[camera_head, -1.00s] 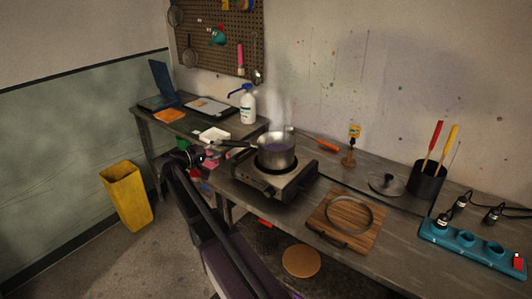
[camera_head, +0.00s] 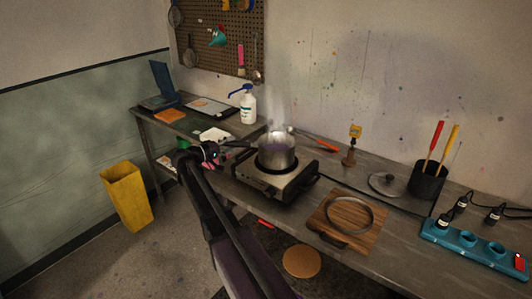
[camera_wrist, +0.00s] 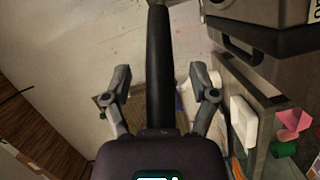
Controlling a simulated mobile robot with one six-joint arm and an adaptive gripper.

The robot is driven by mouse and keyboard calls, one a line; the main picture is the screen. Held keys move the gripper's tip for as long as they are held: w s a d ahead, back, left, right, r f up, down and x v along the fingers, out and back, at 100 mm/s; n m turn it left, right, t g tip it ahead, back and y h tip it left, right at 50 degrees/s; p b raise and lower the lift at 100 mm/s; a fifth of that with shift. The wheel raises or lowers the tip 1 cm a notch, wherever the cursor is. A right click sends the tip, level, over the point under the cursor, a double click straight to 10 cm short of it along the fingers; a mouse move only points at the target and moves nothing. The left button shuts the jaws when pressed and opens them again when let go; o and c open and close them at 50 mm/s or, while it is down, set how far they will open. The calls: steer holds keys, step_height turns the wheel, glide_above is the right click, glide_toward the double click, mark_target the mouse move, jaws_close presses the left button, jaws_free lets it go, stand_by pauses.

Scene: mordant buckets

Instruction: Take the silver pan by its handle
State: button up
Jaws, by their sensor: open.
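The silver pan (camera_head: 277,154) stands on the hot plate, with purple liquid inside and steam above it. Its black handle (camera_head: 238,145) points left, toward my gripper (camera_head: 212,150). In the wrist view, the dark handle (camera_wrist: 160,50) runs down the middle, between the two fingers of my gripper (camera_wrist: 160,88). The fingers are open, with a gap on each side of the handle. A bit of the silver pan shows at the top edge of the wrist view.
The hot plate (camera_head: 272,186) sits on the grey bench. A white tray (camera_head: 214,134) and a white pump bottle (camera_head: 248,106) stand behind the handle. A wooden board (camera_head: 365,237) with a metal ring lies to the right. A yellow bin (camera_head: 127,197) stands on the floor.

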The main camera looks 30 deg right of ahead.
steer(key=shift+d, duration=0.35)
stand_by(0.3)
jaws_close()
